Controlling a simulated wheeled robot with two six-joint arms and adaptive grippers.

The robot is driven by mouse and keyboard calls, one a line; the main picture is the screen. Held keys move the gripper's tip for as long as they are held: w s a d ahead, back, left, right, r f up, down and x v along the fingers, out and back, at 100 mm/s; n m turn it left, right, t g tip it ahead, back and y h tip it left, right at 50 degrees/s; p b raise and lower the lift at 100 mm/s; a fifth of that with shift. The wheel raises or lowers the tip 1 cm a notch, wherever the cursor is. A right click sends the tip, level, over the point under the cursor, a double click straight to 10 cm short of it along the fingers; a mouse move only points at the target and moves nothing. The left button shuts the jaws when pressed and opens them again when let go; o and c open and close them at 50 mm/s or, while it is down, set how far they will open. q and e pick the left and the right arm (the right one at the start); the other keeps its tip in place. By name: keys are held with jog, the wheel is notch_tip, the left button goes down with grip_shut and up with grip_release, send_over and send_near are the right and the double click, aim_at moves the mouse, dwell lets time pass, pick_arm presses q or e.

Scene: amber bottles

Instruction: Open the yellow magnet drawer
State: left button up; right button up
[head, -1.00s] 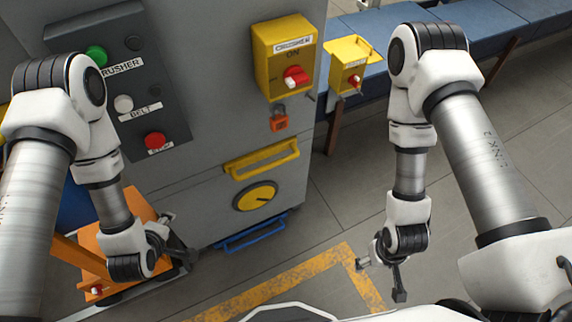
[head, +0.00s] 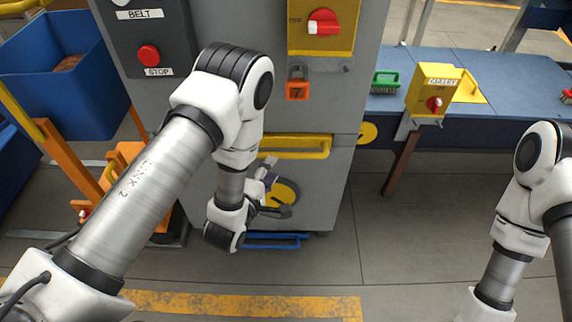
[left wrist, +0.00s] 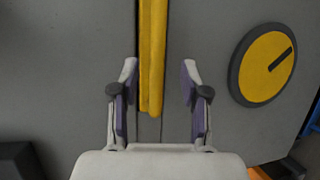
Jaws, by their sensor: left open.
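The yellow drawer handle (head: 295,147) is a horizontal bar across the grey cabinet front in the head view. The drawer front (head: 335,165) looks flush with the cabinet. My left gripper (head: 276,188) is open and empty just below the handle, partly in front of the yellow dial (head: 284,193). In the left wrist view the handle (left wrist: 153,50) runs upright in line with the gap between the open fingers of my left gripper (left wrist: 159,75). I see no contact; the depth gap is unclear. My right arm shows at the right edge, its gripper out of frame.
A blue handle (head: 272,242) sits low on the cabinet. An orange padlock (head: 297,88) hangs below the yellow switch box (head: 322,45). A blue conveyor (head: 520,80) with a smaller yellow switch box (head: 434,90) stands right. The floor right of the cabinet is clear.

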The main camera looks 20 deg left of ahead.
aim_at(281, 157)
pick_arm(q)
jog(key=x, duration=0.7)
jog(key=shift+w+d+r+b, duration=0.15)
jog(key=shift+w+b, duration=0.05)
jog(key=shift+b, duration=0.15)
grip_shut()
